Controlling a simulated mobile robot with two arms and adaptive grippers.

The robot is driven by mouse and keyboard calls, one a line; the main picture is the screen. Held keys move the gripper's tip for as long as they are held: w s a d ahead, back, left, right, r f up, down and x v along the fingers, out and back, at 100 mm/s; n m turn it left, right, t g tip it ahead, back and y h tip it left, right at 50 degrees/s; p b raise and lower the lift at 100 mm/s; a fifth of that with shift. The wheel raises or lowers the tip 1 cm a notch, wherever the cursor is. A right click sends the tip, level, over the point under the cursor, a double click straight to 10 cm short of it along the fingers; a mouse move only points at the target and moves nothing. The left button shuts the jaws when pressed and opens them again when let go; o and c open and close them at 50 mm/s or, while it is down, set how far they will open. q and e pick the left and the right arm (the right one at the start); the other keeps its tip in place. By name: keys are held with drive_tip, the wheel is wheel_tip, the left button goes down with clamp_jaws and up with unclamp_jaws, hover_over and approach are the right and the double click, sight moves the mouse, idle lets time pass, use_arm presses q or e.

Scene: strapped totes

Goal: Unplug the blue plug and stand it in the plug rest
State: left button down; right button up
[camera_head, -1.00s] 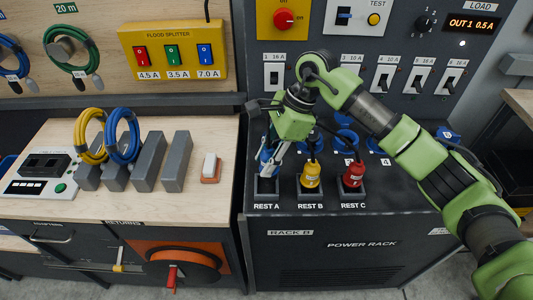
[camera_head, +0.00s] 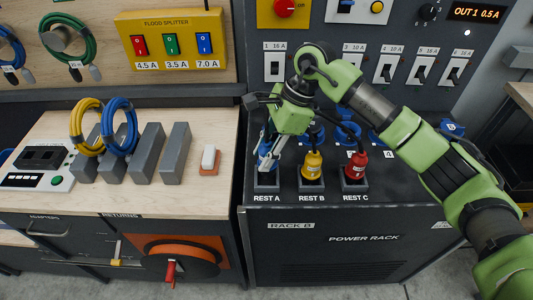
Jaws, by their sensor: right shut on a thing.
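The blue plug (camera_head: 265,158) is upright at REST A, the left of three plug rests on the power rack. My right gripper (camera_head: 270,157) reaches down from above and is shut on it. The plug's lower end is at the dark REST A holder (camera_head: 266,181); I cannot tell whether it is fully seated. The gripper body and fingers hide part of the plug. My left gripper is not in view.
A yellow plug (camera_head: 312,165) stands in REST B and a red plug (camera_head: 356,166) in REST C, close to the right. Blue sockets (camera_head: 347,133) lie behind, partly hidden by my arm. The wooden bench (camera_head: 215,195) at left holds coiled cables and grey blocks.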

drive_tip(key=shift+a, duration=0.2)
drive_tip(key=shift+f+b, duration=1.45)
drive_tip(key=shift+b, duration=0.15)
idle(0.7)
drive_tip(key=o, duration=1.3)
